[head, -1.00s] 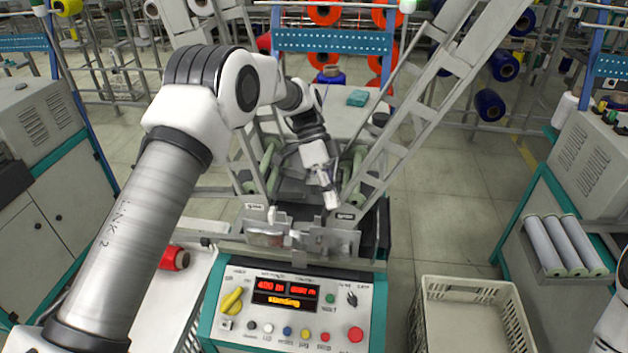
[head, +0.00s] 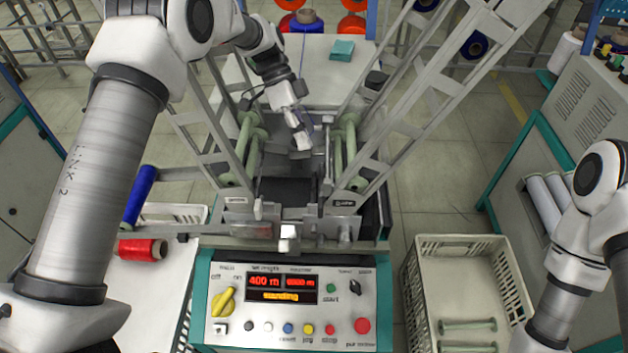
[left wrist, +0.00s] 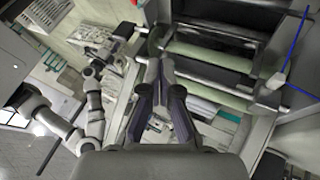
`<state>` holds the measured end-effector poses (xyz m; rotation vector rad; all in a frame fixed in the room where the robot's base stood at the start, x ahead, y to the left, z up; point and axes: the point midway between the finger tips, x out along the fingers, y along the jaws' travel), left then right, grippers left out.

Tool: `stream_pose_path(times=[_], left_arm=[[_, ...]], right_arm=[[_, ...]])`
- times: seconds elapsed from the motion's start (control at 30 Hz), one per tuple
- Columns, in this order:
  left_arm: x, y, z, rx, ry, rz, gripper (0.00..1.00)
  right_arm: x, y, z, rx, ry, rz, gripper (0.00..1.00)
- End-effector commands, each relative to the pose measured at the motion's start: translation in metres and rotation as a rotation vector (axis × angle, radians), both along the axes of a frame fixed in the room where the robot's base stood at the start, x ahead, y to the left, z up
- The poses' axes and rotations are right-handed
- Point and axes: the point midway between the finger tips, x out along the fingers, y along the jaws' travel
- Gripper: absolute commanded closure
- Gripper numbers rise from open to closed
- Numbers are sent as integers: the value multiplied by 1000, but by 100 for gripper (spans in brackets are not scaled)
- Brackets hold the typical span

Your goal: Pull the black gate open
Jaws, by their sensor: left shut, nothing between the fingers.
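The winding machine (head: 210,310) stands in front of me, with grey slanted frames and a control panel. A dark panel (head: 287,190) lies low between the frames; I cannot tell for sure whether it is the black gate.
A cream crate (head: 412,290) with pale green bobbins stands right of the machine. A red bobbin (head: 142,249) lies on the white surface at left, near a blue bobbin (head: 138,196). The slanted frames stand on both sides of my left gripper. Floor shows right of the machine.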

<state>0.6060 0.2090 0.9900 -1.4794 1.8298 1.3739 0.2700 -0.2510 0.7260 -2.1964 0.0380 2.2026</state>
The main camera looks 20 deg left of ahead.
Motion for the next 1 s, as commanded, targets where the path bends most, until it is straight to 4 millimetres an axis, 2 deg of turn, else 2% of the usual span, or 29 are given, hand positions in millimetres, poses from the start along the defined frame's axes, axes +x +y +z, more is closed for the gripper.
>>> stream_pose_path(times=[0.37,0.4,0.6,1.0], left_arm=[[-30,-40,-61,1,5,-1,100],[-39,-42,-56,0,3,-1,100],[-63,-48,-59,2,1,-1,100],[-67,-49,-62,1,0,-1,100]], right_arm=[[0,0,25,0,0,0,34],[0,0,32,0,0,0,34],[0,0,41,0,0,0,34],[0,0,39,0,0,0,34]])
